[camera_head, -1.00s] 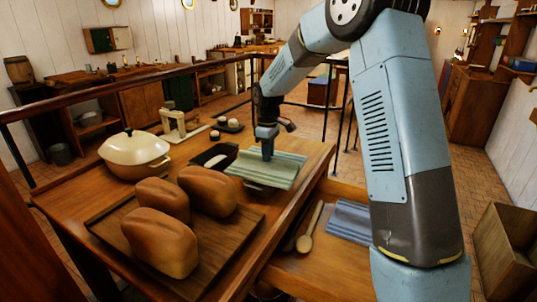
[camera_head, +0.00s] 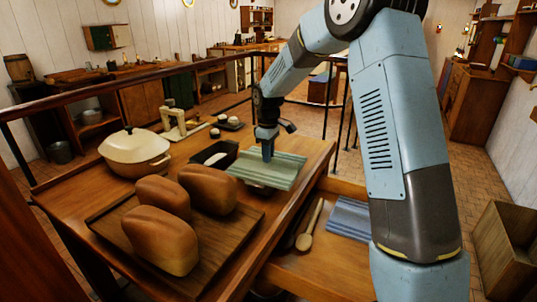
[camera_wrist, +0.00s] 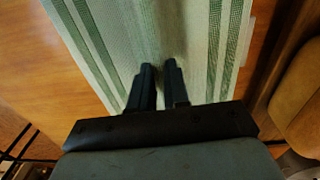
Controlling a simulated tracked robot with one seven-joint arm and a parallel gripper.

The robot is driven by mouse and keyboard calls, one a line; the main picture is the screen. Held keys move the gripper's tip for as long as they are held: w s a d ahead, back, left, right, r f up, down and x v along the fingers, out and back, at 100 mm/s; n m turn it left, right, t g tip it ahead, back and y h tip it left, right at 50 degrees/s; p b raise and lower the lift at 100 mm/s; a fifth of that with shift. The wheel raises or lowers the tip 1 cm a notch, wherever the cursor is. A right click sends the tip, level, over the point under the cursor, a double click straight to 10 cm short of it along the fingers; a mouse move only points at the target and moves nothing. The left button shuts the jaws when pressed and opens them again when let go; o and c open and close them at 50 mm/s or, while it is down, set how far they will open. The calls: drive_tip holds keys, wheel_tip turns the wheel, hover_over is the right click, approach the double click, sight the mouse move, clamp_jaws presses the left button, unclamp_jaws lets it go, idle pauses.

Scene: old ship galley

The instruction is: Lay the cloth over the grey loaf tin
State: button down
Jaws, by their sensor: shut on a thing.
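A pale green striped cloth (camera_head: 280,168) hangs from my gripper (camera_head: 267,155) near the right end of the wooden table. In the wrist view the cloth (camera_wrist: 85,40) spreads beneath my gripper (camera_wrist: 160,72), whose fingers are shut on its middle. A dark rectangular tin (camera_head: 226,150) with something pale inside stands just left of the cloth, largely uncovered. A small greyish shape shows below the cloth's near edge. I cannot tell if it is the grey loaf tin, which is not clearly seen.
Several brown loaves (camera_head: 160,240) stand on a wooden board (camera_head: 225,243) at the near left. A cream lidded pot (camera_head: 135,148) and a pale scale-like device (camera_head: 183,127) stand behind. A wooden spoon (camera_head: 306,240) and blue striped cloth (camera_head: 347,218) lie on a lower surface.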

drive_tip(key=c, duration=1)
unclamp_jaws()
drive_tip(key=shift+r, duration=4)
